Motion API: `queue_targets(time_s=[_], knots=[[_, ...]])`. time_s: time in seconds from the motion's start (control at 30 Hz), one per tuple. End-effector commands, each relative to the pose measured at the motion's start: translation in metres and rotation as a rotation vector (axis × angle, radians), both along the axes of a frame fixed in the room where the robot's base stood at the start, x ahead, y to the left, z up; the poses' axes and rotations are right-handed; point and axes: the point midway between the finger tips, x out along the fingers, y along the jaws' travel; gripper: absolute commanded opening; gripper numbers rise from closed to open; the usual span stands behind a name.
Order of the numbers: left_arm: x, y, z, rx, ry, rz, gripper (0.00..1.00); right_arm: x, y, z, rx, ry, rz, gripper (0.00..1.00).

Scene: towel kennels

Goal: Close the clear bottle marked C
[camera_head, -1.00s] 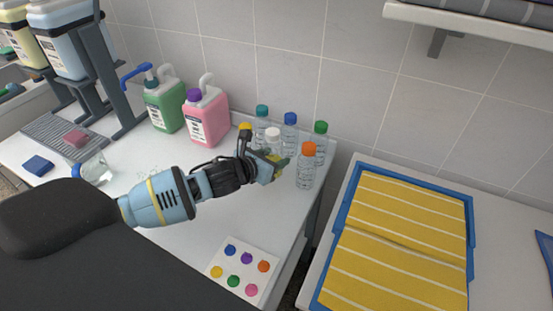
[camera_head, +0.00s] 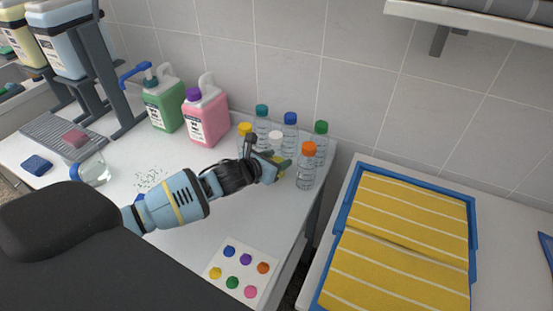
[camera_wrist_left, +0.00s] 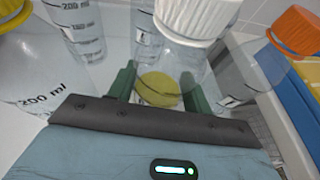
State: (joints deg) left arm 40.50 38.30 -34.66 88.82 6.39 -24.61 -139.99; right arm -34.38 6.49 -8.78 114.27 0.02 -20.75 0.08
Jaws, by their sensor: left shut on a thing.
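My left gripper (camera_head: 281,168) is shut on the clear bottle with a white cap (camera_head: 276,137), among the group at the counter's right end. In the left wrist view, its green fingers (camera_wrist_left: 160,88) stand on either side of the clear body, below the white cap (camera_wrist_left: 192,18). A yellow disc (camera_wrist_left: 157,90) shows between the fingers. The cap sits over the bottle's top; I cannot tell how tight it is. No letter C is readable on any bottle. My right gripper is not in view.
Close around stand clear bottles with yellow (camera_head: 244,128), teal (camera_head: 262,111), blue (camera_head: 290,118), green (camera_head: 321,127) and orange (camera_head: 309,149) caps. Green (camera_head: 164,106) and pink (camera_head: 208,120) jugs stand at the back. A dotted card (camera_head: 240,272) lies in front. Yellow towels (camera_head: 400,240) lie right.

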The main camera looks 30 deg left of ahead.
Motion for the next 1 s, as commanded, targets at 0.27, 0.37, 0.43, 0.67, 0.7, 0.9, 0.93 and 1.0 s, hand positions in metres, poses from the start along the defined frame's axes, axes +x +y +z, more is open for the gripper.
queue_targets(time_s=[0.27,0.37,0.43,0.67,0.7,0.9,0.93,1.0], knots=[[0.0004,0.0003,0.0007,0.001,-0.002,0.001,0.0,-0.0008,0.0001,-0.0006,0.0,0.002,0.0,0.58],[0.0002,0.0004,-0.0025,0.002,-0.001,0.0,0.0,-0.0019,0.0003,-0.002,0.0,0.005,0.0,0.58],[0.0002,0.0003,-0.0027,0.003,-0.002,0.0,0.55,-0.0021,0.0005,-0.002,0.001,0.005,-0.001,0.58],[0.0003,0.0003,-0.002,0.002,-0.002,0.0,0.71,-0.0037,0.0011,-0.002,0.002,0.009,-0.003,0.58],[0.0003,0.0003,-0.002,0.002,-0.002,0.0,0.71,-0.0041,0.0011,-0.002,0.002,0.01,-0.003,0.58],[0.0004,0.0002,0.0016,0.0,-0.003,0.001,0.71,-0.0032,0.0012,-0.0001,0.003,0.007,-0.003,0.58],[-0.0001,0.0005,0.0031,0.0,-0.003,0.001,0.71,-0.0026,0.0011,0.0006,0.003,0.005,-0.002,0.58],[-0.006,0.0018,0.0046,0.003,-0.003,0.0,0.71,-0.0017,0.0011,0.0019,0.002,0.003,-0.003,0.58]])
